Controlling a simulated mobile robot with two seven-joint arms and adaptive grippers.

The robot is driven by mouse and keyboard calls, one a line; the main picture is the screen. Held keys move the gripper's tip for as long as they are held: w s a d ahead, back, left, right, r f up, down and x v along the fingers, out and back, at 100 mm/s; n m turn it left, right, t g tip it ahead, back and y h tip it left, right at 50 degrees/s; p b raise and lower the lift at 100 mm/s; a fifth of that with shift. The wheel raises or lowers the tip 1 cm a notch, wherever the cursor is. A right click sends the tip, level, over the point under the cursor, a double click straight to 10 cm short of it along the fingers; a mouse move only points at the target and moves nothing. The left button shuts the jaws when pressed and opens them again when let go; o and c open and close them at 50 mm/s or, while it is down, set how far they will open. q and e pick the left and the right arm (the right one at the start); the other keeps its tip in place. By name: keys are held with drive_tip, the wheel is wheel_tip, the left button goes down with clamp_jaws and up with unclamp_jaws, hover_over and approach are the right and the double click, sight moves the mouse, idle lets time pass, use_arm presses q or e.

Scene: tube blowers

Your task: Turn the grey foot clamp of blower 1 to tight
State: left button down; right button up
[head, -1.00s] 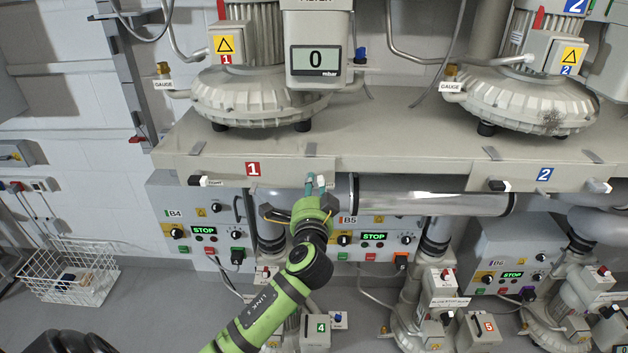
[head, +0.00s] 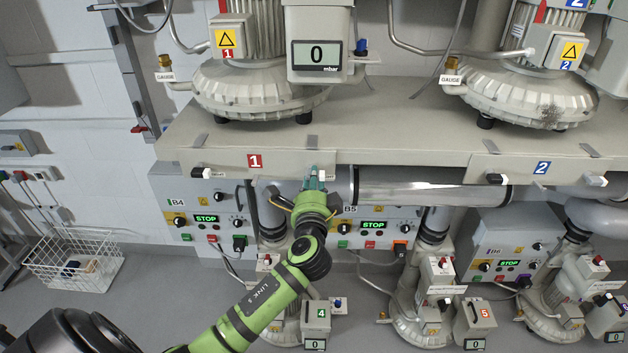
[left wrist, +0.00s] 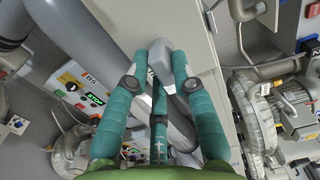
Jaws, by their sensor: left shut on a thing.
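Blower 1 (head: 262,92) stands on the shelf, with a 1 plate (head: 255,161) on the shelf's front edge. Its grey foot clamp (head: 322,175) is on that edge, right of the plate, partly hidden by my fingers. My left gripper (head: 313,174) reaches it from below, its teal fingers shut around the clamp handle. In the left wrist view the grey handle (left wrist: 160,58) sits between the fingertips of my gripper (left wrist: 163,72). A black clamp (head: 200,173) is left of the plate. My right gripper is not in view.
A thick metal pipe (head: 430,192) runs under the shelf, right of my gripper. Control boxes B4 (head: 185,236) and B5 (head: 385,242) are below. Blower 2 (head: 530,95) stands to the right. A wire basket (head: 72,270) is on the floor at left.

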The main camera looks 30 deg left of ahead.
use_arm(q)
drive_tip(key=c, duration=1)
unclamp_jaws()
drive_tip(key=shift+c, duration=0.2)
drive_tip(key=v, duration=1.2)
drive_tip(key=shift+f, duration=0.1)
